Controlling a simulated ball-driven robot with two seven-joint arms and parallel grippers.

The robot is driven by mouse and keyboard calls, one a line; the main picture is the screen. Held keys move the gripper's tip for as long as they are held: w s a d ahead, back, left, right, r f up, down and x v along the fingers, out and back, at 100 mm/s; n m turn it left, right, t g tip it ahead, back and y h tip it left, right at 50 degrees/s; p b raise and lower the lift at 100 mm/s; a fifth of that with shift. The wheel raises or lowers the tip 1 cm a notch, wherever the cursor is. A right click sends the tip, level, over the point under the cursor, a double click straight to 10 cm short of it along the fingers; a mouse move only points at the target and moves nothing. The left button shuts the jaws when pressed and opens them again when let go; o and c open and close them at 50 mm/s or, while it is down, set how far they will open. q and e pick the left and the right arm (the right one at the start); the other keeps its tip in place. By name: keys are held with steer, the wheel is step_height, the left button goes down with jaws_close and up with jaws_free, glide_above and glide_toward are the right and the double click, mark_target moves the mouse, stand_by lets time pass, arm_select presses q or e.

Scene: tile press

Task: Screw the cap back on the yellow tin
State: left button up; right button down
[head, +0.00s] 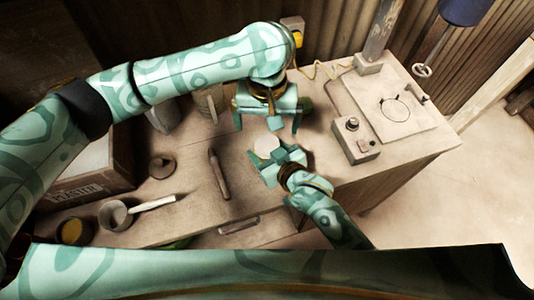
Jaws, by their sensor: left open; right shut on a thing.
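My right gripper (268,160) is shut on a pale, round-topped thing (266,146) near the middle of the table. The gripper hides its sides, so I cannot tell whether it is the tin or the cap. My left gripper (268,120) is open, pointing down just behind that thing, with its fingers spread apart. I cannot tell whether anything is between them. A round container with a yellowish inside (73,231) stands at the table's front left. A flat brown round piece (162,166) lies left of the middle. I cannot identify the yellow tin or its cap for sure.
A dark slim tool (218,174) lies left of my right gripper. A pot with a pale handle (116,215) stands at front left, near a lettered box (95,180). A control box (354,138) and a press plate (405,112) occupy the right side. Some tabletop between is clear.

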arm_select(q)
step_height(320, 180, up, 9)
steer(key=shift+r, duration=0.2)
arm_select(e)
steer(key=shift+c, duration=1.9)
jaws_free()
arm_select(q)
step_height(320, 180, up, 4)
steer(key=p, duration=0.3)
steer(key=shift+s+r+p, duration=0.1)
steer(key=shift+s+p, duration=0.05)
steer(key=shift+p, duration=0.15)
arm_select(e)
steer(key=v, duration=1.6)
steer(key=shift+d, duration=0.2)
steer(key=shift+s+f, duration=0.1)
steer(key=shift+s, duration=0.05)
